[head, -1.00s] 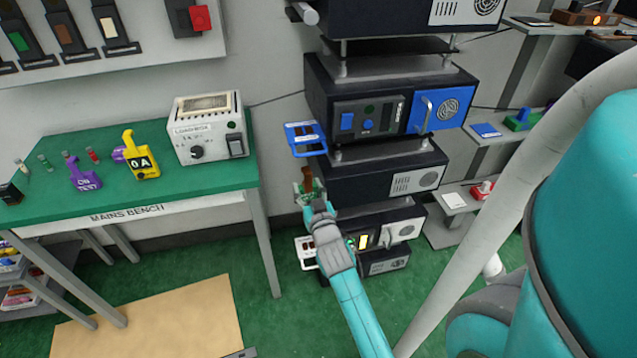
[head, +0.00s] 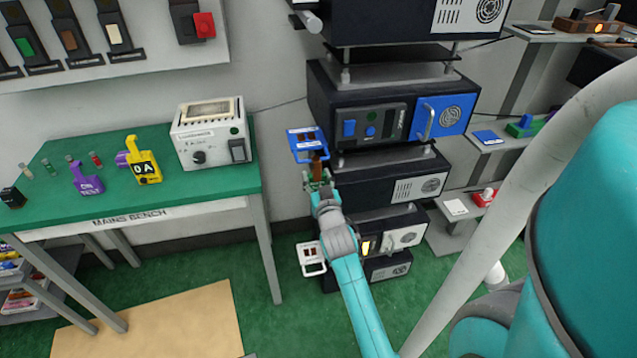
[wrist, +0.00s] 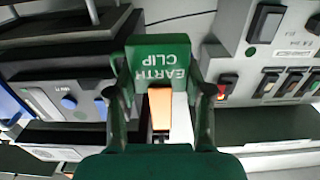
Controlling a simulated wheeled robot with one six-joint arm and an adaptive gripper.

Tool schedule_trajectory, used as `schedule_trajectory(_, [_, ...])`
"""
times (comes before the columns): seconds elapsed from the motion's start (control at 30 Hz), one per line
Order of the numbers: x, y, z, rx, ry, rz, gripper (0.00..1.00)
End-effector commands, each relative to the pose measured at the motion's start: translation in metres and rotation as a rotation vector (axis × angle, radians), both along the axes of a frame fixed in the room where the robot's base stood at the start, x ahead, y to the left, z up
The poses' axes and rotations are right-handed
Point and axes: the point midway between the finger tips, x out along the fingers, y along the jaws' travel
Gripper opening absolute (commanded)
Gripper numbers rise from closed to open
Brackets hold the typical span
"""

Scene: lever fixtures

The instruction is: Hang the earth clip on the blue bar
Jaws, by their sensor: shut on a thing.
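My gripper (head: 318,183) is shut on the earth clip. In the wrist view the earth clip (wrist: 158,62) is a green block lettered EARTH CLIP with an orange-brown part, held between the fingers. In the head view the clip's brown part (head: 317,163) sticks up from the gripper in front of the blue bar bracket. The blue bar (head: 308,158) is the lower edge of a blue plate on the left side of the rack, beside the blue-doored unit. I cannot tell whether the clip touches the bar.
A white bracket (head: 311,262) of similar shape sits lower on the rack, left of my arm. The green mains bench (head: 215,187) stands to the left with a load box (head: 211,134). Stacked rack units (head: 385,180) stand close to the right of the gripper.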

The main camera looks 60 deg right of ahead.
Motion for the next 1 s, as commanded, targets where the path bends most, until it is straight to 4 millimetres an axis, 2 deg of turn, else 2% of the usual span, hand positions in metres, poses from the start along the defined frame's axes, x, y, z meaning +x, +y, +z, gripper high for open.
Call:
schedule_trajectory(0.5, [0.023, -0.027, 0.001, -0.002, -0.001, 0.0, 0.16])
schedule_trajectory(0.7, [0.023, -0.026, -0.01, 0.0, 0.0, 0.0, 0.16])
schedule_trajectory(1.0, [0.022, -0.026, -0.014, -0.001, 0.0, 0.0, 0.16])
